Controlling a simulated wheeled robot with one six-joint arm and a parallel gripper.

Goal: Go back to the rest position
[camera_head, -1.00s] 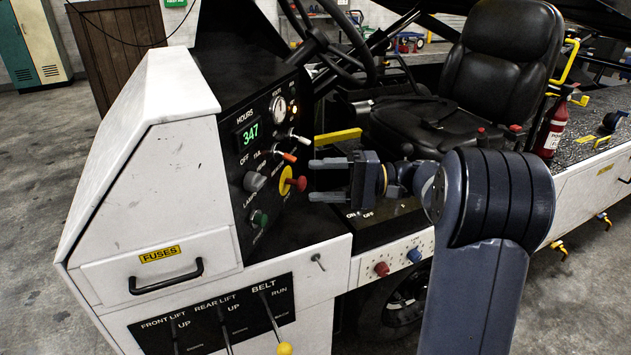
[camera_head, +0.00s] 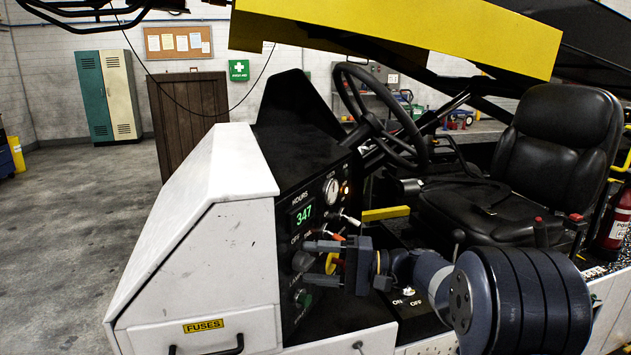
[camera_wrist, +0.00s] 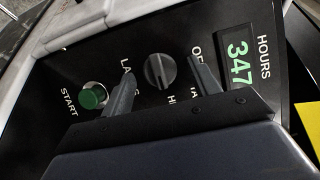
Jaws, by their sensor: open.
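My gripper (camera_head: 310,263) is open in front of the black control panel (camera_head: 285,200), its fingers pointing left. In the wrist view, my gripper (camera_wrist: 160,68) has its two fingertips on either side of the dark lamp knob (camera_wrist: 159,71). I cannot tell whether they touch it. Nothing is seen held. The knob also shows in the head view (camera_head: 301,261), just left of the fingertips. The red and yellow button (camera_head: 332,263) is partly hidden behind my fingers. The green start button (camera_wrist: 93,96) is left of the knob in the wrist view, and the hour display (camera_wrist: 238,62) reads 347.
The steering wheel (camera_head: 385,115) and black seat (camera_head: 540,150) are behind and to the right. A yellow beam (camera_head: 390,40) hangs overhead. Open floor (camera_head: 80,220) lies at left.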

